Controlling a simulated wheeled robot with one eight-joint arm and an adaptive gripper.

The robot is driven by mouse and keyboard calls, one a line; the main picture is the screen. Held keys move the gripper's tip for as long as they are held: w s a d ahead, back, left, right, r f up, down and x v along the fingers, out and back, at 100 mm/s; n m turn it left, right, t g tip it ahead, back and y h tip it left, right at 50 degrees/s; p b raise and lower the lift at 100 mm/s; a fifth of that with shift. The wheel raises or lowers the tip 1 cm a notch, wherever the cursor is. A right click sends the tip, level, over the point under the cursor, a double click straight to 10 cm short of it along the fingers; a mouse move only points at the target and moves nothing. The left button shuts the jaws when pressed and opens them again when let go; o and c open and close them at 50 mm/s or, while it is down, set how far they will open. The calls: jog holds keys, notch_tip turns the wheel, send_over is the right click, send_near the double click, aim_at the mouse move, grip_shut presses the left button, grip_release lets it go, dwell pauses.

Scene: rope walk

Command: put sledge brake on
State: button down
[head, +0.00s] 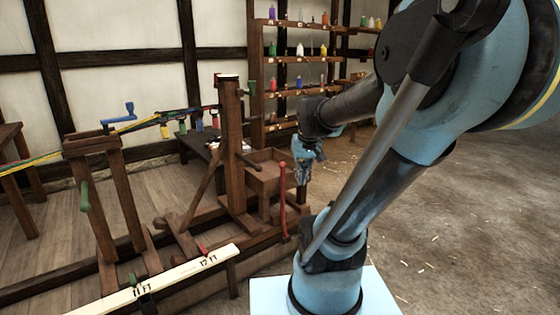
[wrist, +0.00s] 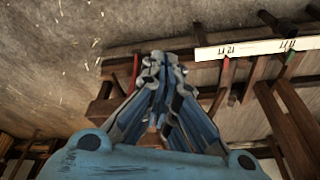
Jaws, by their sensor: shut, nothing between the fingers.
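A red upright lever (head: 283,200), which looks like the sledge brake handle, stands at the right end of the wooden sledge (head: 240,215). In the wrist view the red lever (wrist: 135,70) shows just left of my fingertips. My gripper (head: 302,178) is shut and empty. It points down beside the sledge's wooden box (head: 268,174), a little behind and right of the lever in the head view. In the wrist view the closed fingertips (wrist: 162,62) appear apart from the lever, though depth is hard to judge.
A pale measuring strip (head: 150,285) with foot marks runs along the front, with a red marker (head: 203,250) and a green marker (head: 132,278) near it. A wooden stand (head: 100,190) with a blue crank is at left. Shelves (head: 300,60) stand behind. The floor at right is open.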

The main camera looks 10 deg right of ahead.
jog(key=w+r+n+t+y, duration=0.1)
jog(key=w+r, duration=0.1)
jog(key=w, duration=1.1)
jog(key=w+r, duration=0.2)
jog(key=w, duration=1.1)
jog(key=w+f, duration=0.4)
jog(key=w, duration=0.8)
jog(key=w+f+n+t, duration=0.1)
jog(key=w+f, duration=0.4)
jog(key=w, duration=0.8)
jog(key=shift+f+t+y, duration=0.3)
jog(key=shift+y, duration=0.1)
jog(key=shift+f, duration=0.1)
notch_tip(320, 180, down, 9)
jog(key=shift+w+a, duration=0.25)
jog(key=shift+w, duration=0.2)
